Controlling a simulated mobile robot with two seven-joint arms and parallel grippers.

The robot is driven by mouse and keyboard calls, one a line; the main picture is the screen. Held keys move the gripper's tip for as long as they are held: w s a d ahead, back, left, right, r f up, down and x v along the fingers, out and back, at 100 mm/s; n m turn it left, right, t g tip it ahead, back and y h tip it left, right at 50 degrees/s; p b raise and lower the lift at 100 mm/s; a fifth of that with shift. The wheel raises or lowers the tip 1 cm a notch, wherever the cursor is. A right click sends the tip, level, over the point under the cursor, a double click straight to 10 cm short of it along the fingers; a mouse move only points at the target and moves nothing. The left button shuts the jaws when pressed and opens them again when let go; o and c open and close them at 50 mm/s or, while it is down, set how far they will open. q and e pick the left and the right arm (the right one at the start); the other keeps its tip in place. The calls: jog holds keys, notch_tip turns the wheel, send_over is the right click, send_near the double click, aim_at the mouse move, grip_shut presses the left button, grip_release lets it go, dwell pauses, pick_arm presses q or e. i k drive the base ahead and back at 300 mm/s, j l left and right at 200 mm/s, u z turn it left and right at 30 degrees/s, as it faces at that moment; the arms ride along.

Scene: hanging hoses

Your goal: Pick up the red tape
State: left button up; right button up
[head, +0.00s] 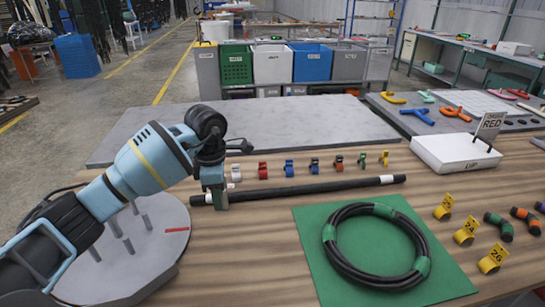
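The red tape (263,171) is a small red roll standing in a row of coloured rolls behind the black rod on the wooden table. A white roll (236,173) is to its left and a blue roll (289,168) to its right. My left gripper (214,197) points down near the left end of the black rod (310,188), left of the white roll and apart from the red tape. Its fingers are seen from the side, so its opening is hidden. My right gripper is not in view.
A coiled black hose (345,270) lies on a green mat (310,240). A round grey plate with pegs (150,265) is under my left arm. Numbered yellow pieces (443,207) lie right of the mat.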

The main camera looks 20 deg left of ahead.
aim_at(263, 171)
jog(key=i, duration=0.9)
